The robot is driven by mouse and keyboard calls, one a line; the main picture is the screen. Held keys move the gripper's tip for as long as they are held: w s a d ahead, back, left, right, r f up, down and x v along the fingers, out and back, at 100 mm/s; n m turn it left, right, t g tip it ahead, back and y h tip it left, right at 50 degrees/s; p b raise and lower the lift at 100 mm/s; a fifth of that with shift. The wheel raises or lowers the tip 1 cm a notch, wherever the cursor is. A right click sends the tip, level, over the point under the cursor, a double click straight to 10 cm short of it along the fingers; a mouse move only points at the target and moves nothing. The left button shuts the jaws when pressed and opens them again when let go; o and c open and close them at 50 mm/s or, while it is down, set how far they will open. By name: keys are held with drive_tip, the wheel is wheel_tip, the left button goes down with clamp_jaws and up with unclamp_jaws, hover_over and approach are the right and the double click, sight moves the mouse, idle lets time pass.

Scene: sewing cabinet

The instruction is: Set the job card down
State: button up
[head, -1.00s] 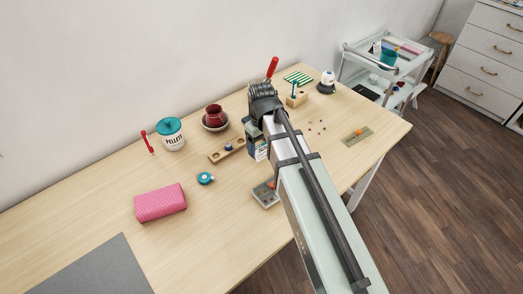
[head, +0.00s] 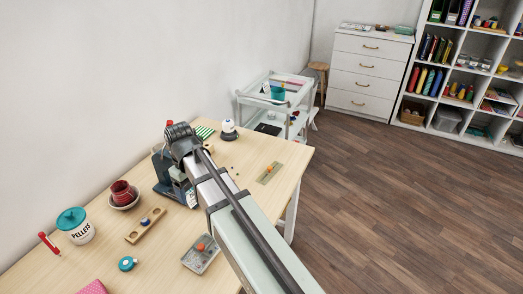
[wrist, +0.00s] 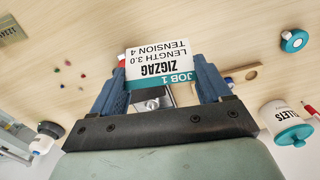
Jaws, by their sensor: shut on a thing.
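The job card (wrist: 160,62) is white with a teal band reading JOB 1, ZIGZAG, LENGTH 3.0, TENSION 4. It appears upside down in the wrist view. My gripper (wrist: 160,88) is shut on it, with a blue finger at either side. In the head view my gripper (head: 172,181) is over the back of the table, right of the red pot, and only a small white part of the card (head: 191,197) shows. My arm hides much of the area behind it. I cannot tell whether the card touches the tabletop.
Left of my gripper are a red pot (head: 122,193) in a bowl, a pellets jar (head: 75,225), a wooden holder (head: 146,225) and a teal tape (head: 127,264). A grey tray (head: 201,254) lies in front. A green-striped piece (head: 204,132) is behind. Bare tabletop lies around them.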

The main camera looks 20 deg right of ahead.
drive_tip(key=w+d+m, duration=0.2)
drive_tip(key=w+d, duration=0.5)
drive_tip(key=d, duration=0.4)
drive_tip(key=w+d+m, duration=0.1)
drive_tip(key=w+d, duration=0.7)
drive_tip(key=d, duration=0.4)
drive_tip(key=w+d+m, duration=0.2)
drive_tip(key=w+d, duration=0.5)
drive_tip(key=d, duration=0.4)
drive_tip(key=w+d+n, duration=0.2)
drive_tip(key=w+n, duration=0.1)
drive_tip(key=w, duration=0.5)
drive_tip(key=shift+w+a+f+n, duration=0.1)
drive_tip(key=shift+f+n, duration=0.55)
drive_tip(key=shift+f, duration=0.95)
drive_tip(key=shift+d+f+n, duration=0.1)
drive_tip(key=shift+f+n, duration=0.5)
drive_tip(key=shift+f, duration=0.95)
drive_tip(key=shift+w+a+f+n, duration=0.1)
drive_tip(key=shift+f+n, duration=0.55)
drive_tip(key=shift+f, duration=0.95)
drive_tip(key=shift+f, duration=0.15)
drive_tip(key=o, duration=0.9)
drive_tip(key=shift+o, duration=0.2)
